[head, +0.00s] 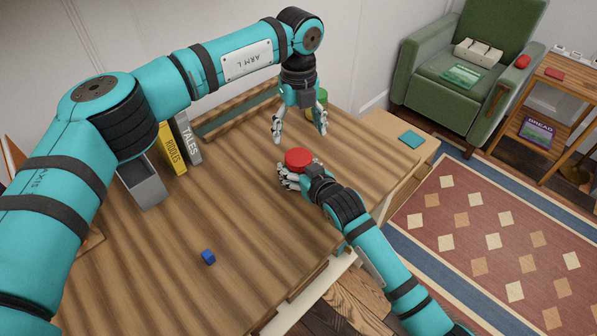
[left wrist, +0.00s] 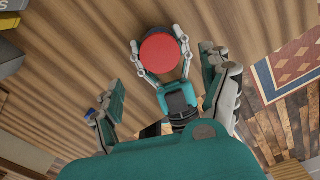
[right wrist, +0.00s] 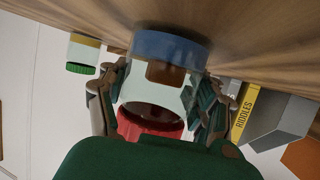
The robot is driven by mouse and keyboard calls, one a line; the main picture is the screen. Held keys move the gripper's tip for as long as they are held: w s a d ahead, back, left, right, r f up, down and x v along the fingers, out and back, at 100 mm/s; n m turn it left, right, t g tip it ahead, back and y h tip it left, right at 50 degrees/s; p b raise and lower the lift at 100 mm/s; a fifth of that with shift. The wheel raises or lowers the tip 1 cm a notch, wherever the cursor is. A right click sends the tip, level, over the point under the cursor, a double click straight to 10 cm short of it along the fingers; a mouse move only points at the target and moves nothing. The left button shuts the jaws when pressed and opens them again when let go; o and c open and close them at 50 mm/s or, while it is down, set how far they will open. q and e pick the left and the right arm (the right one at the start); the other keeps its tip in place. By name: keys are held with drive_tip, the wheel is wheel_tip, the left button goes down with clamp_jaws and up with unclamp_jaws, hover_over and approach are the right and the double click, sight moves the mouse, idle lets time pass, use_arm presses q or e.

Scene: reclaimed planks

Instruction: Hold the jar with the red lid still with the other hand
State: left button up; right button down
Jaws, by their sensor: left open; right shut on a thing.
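The jar with the red lid (head: 298,159) stands on the wooden table; its red lid shows from above in the left wrist view (left wrist: 160,53). In the right wrist view, which is upside down, the jar (right wrist: 145,92) has a pale body, a brown patch, and a blue band at its base. My right gripper (head: 289,174) is shut on the jar's body, fingers on both sides below the lid. My left gripper (head: 300,134) is open and empty, pointing down above and behind the red lid. Its fingers are spread in the left wrist view.
A green-lidded jar (right wrist: 82,55) stands farther back, partly behind my left gripper in the head view. A yellow book (head: 172,150), a grey book (head: 187,138) and a grey bin (head: 142,186) are at the left. A small blue cube (head: 208,257) lies on clear tabletop.

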sight(298, 156)
use_arm(q)
drive_tip(key=n, duration=0.4)
drive_tip(key=shift+n, duration=0.3)
drive_tip(key=shift+f, duration=3.95)
